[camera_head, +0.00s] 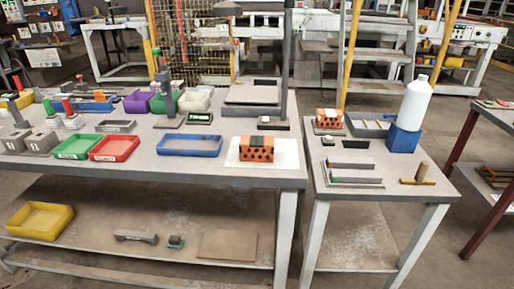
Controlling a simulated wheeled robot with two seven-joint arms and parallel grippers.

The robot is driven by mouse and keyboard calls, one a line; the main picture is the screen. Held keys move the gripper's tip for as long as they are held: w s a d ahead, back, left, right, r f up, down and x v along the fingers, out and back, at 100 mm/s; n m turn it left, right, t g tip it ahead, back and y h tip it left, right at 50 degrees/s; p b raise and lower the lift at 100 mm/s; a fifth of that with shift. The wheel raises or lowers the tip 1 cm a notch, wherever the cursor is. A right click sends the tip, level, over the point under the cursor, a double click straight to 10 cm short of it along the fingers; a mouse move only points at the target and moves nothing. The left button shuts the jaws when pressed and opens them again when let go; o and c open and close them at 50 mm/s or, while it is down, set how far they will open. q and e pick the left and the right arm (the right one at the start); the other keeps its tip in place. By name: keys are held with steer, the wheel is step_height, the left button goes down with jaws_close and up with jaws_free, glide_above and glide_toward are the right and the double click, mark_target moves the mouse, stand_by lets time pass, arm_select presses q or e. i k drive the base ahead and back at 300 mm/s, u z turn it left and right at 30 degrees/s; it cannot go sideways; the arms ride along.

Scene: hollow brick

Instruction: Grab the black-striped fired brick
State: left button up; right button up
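An orange hollow brick (257,150) with dark round holes in its front face lies near the front right corner of the left table. A dark band seems to cross its top. It rests on a pale square sheet (285,150). A second orange holed brick (328,122) sits at the back left of the right table and seems to have a pale band on top. Neither gripper is in view, and nothing touches either brick.
The left table (150,172) holds blue (190,145), red (115,148) and green (78,147) trays. A white bottle (416,100) stands on a blue block (403,138) on the right table. A narrow gap separates the tables. A yellow tray (40,220) lies on the lower shelf.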

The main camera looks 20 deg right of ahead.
mark_target(253, 149)
steer(key=k, duration=0.55)
steer(key=z, duration=1.6)
steer(key=i, duration=1.15)
steer(key=u, duration=0.25)
